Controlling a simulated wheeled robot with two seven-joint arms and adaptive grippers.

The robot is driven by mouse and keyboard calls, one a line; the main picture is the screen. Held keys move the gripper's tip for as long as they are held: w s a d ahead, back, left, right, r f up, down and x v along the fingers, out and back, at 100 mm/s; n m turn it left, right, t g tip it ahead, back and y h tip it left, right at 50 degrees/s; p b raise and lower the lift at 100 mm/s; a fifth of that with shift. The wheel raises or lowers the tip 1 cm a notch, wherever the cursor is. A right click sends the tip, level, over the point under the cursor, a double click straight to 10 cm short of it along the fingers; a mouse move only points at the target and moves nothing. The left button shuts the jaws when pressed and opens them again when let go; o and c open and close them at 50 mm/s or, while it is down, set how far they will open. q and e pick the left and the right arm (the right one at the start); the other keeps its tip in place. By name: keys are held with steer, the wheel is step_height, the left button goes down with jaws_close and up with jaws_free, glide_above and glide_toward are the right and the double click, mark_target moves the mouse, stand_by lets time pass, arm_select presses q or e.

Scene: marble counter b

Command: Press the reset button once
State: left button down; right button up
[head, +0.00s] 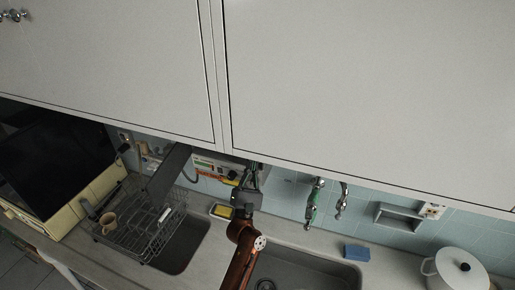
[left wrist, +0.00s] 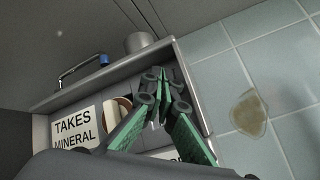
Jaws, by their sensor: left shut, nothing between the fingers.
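A pale wall unit (head: 203,162) with an orange strip is fixed under the cupboard in the head view. In the left wrist view, a unit with a "TAKES MINERAL" label (left wrist: 77,131) fills the middle. A round, pale, brown-edged part (left wrist: 120,108) sits beside the label, partly covered by a finger; I cannot tell whether it is the reset button. My left gripper (head: 250,171) is at the unit's right end in the head view. Its green-padded fingers (left wrist: 158,76) are shut and empty in front of the unit; contact is unclear. My right gripper is out of view.
White cupboards (head: 365,85) hang close above. Taps (head: 313,205) stick out right of my gripper. A dish rack (head: 140,228) with a mug (head: 108,222) stands left. A blue sponge (head: 356,253) and white pot (head: 458,272) are right of the sink (head: 300,270).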

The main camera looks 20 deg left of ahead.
arm_select(q)
steer(key=shift+w, duration=0.1)
steer(key=shift+w, duration=0.35)
steer(key=shift+w, duration=0.35)
stand_by(0.6)
steer(key=shift+s, duration=0.85)
steer(key=shift+s, duration=0.5)
steer(key=s+p, duration=0.1)
steer(key=s, duration=0.3)
steer(key=shift+d, duration=0.15)
